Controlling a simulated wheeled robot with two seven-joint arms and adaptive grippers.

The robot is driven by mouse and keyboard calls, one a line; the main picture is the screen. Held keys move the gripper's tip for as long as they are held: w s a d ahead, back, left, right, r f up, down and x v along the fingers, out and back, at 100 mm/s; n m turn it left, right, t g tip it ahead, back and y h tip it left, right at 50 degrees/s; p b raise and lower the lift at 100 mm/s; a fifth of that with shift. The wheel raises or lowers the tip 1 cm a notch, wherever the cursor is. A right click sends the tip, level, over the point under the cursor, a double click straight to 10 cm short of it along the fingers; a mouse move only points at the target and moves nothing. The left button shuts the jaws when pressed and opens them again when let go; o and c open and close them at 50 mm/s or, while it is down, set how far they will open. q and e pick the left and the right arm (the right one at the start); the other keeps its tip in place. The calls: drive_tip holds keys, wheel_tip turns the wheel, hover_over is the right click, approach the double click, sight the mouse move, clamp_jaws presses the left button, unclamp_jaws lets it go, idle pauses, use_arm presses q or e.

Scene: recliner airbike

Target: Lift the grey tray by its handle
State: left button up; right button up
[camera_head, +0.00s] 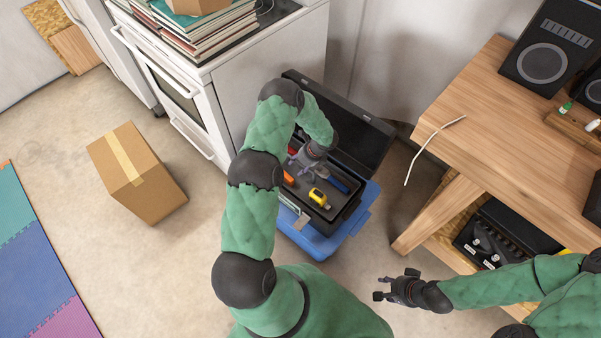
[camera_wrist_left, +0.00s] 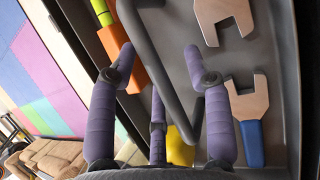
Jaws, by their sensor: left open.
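The grey tray (camera_wrist_left: 271,75) lies inside the open black toolbox (camera_head: 346,218), with tools in it. In the head view my left gripper (camera_head: 305,160) is over the tray, and my arm hides part of the tray and the handle. My right gripper (camera_head: 392,289) is apart from the toolbox, low at the right, with its fingers seemingly spread and empty.
The toolbox stands on a blue box (camera_head: 318,243), its lid (camera_head: 350,120) raised at the back. A white stove (camera_head: 262,85) is to the left, a wooden desk (camera_head: 475,130) to the right. A cardboard box (camera_head: 135,172) sits on the floor. Wrenches (camera_wrist_left: 226,17) lie in the tray.

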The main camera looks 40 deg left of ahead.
use_arm(q)
clamp_jaws()
drive_tip(key=shift+w+a+r, duration=0.1)
